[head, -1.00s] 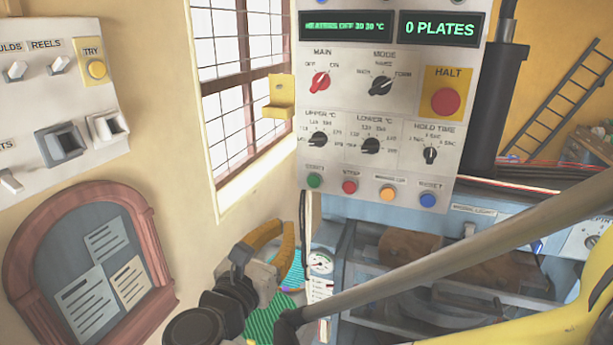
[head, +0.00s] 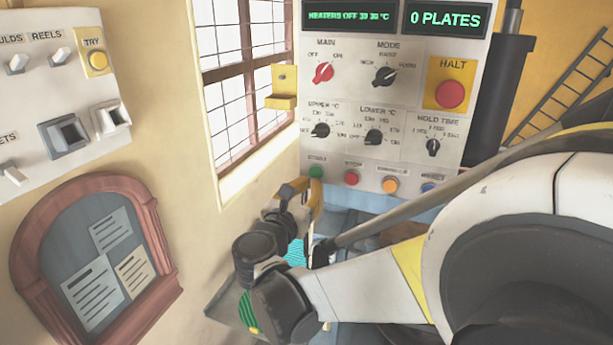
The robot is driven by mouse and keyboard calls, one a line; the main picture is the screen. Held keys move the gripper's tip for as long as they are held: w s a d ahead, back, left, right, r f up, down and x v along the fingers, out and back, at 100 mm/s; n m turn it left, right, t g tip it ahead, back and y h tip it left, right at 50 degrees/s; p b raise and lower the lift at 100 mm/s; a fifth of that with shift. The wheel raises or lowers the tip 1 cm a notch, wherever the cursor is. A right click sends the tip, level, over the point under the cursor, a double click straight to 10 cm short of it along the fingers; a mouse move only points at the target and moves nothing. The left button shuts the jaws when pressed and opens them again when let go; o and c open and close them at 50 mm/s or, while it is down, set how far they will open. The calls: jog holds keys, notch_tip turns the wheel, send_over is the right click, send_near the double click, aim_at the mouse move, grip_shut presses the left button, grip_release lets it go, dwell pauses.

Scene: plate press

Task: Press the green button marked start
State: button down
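The green button (head: 316,172) is at the left end of the bottom row on the pale control panel (head: 360,150). Its label is too small to read surely. My gripper (head: 300,186), with orange-yellow fingers, is just below and left of the green button in the picture. Whether it touches the button cannot be told. The fingers are seen partly from behind, and their opening is not clear.
A red button (head: 352,177), an orange button (head: 390,184) and a partly covered blue button (head: 428,187) continue the row. A large red HALT button (head: 450,94) is higher right. A yellow bracket (head: 283,88) juts out left of the panel.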

dwell(0.3)
jog(key=shift+w+d+r+b, duration=0.1)
jog(key=shift+w+d+b, duration=0.2)
jog(key=shift+w, duration=0.4)
